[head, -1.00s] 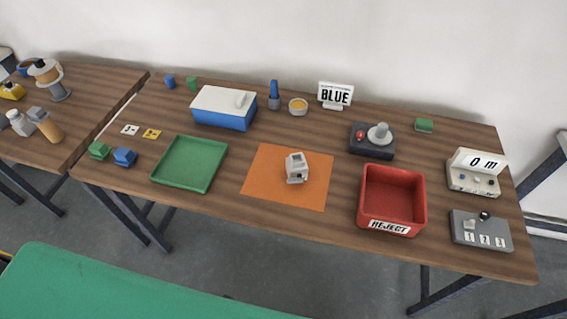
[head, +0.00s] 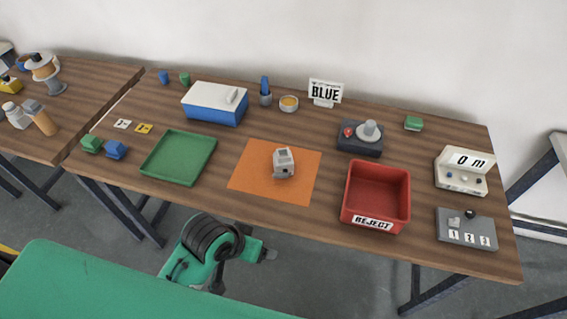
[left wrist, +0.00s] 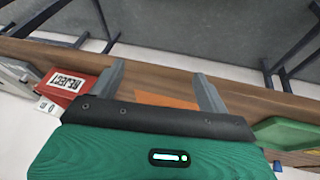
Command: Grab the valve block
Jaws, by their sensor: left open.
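The valve block, as I take it, is the small light-grey block (head: 284,162) with a dark hole in its front. It sits upright on an orange mat (head: 246,183) in the middle of the table. My left gripper (head: 268,254) is below the table's front edge in the head view, apart from the block. In the left wrist view my left gripper (left wrist: 162,82) has its two fingers spread and empty. The orange mat (left wrist: 165,101) shows partly between them there; the block is hidden. My right gripper is not in view.
A green tray (head: 147,166) lies left of the mat and a red REJECT bin (head: 373,222) stands right of it. A blue box with a white lid (head: 214,98) and a dark device (head: 358,147) stand behind. The mat around the block is clear.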

